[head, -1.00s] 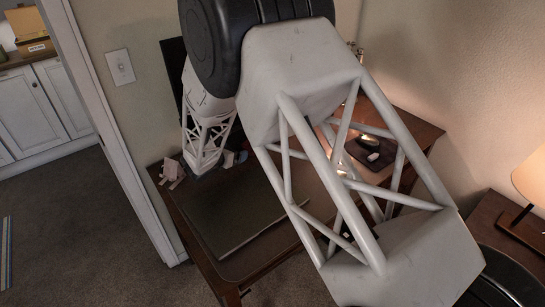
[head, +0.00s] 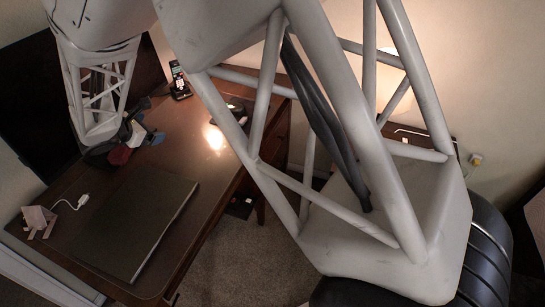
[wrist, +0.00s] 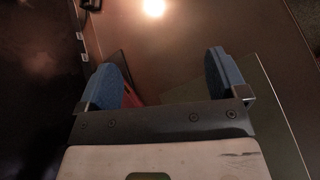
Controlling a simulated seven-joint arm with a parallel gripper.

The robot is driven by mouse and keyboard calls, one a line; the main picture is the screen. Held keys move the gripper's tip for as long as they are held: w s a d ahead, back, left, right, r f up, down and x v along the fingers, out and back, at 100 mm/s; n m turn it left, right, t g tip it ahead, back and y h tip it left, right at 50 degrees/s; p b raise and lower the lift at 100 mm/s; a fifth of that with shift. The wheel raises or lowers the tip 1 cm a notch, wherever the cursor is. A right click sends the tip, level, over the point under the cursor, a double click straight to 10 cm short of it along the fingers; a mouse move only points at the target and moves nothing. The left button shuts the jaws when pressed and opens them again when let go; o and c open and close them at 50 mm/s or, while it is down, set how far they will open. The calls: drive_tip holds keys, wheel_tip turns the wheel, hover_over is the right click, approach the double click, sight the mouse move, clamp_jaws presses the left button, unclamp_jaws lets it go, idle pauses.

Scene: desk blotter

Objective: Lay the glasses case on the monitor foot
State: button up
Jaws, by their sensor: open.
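My gripper (head: 128,142) is low over the back left of the desk, beside the monitor. Its blue fingertips are apart in the wrist view (wrist: 168,80). A red thing (head: 121,154) shows at the fingers; in the wrist view part of it (wrist: 136,92) lies beside the left fingertip. It may be the glasses case, but most of it is hidden and I cannot tell whether the fingers touch it. The dark monitor (head: 35,110) stands at the left. I cannot make out its foot, which the arm and gripper may hide.
The dark desk blotter (head: 130,220) lies in front of the gripper. A cordless phone (head: 179,82) stands at the back. A small pinkish stand (head: 38,220) and a white cable (head: 72,203) lie at the left edge. My arm covers the right side.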

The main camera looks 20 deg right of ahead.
drive_tip(key=s+d+r+m+g+y, duration=0.1)
drive_tip(key=s+d+r+m+g, duration=0.1)
drive_tip(key=s+d+r+m, duration=0.5)
drive_tip(key=s+d+r+m+g+y, duration=0.1)
drive_tip(key=s+d+r+m+g, duration=0.25)
drive_tip(key=s+d, duration=0.65)
drive_tip(key=s+d+r+m+y, duration=0.1)
drive_tip(key=s+d+m+y, duration=0.1)
drive_tip(key=s+m, duration=0.2)
drive_tip(key=s+d+r+m+y, duration=0.1)
drive_tip(key=s+d+m+y, duration=0.1)
drive_tip(key=s, duration=0.9)
drive_tip(key=s+d+r+m+y, duration=0.1)
drive_tip(key=s+d+m, duration=0.2)
drive_tip(key=s+m, duration=0.2)
drive_tip(key=shift+s+d+r+m+y, duration=0.2)
drive_tip(key=shift+s+m+y, duration=0.2)
drive_tip(key=shift+s, duration=0.95)
